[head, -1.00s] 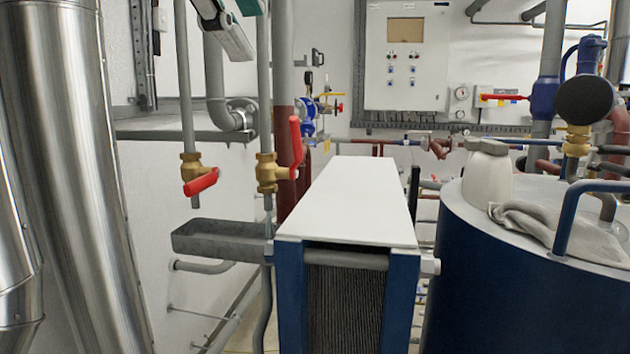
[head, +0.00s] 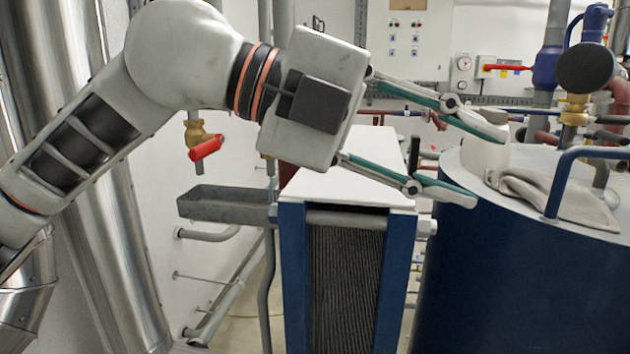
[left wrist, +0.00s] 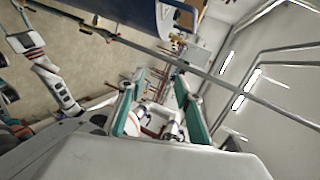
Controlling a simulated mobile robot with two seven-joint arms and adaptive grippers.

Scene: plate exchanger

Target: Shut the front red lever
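A red lever (head: 206,147) on a brass valve (head: 196,130) shows left of centre in the head view, slanting across its vertical pipe. A second brass valve, whose red lever stood upright along its pipe a second ago, is now hidden behind my left arm and gripper. My left gripper (head: 488,170) reaches right, above the white-topped plate exchanger, fingers wide apart with nothing between them. It also shows open in the left wrist view (left wrist: 160,76). My right gripper is not in the head view; part of a white arm shows at the left of the left wrist view.
The plate exchanger (head: 345,285) stands below my left gripper. A blue tank (head: 500,275) with a grey cloth (head: 560,203) on top stands at right. A grey tray (head: 225,207) sits below the left valve. Steel ducts (head: 85,190) stand at far left.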

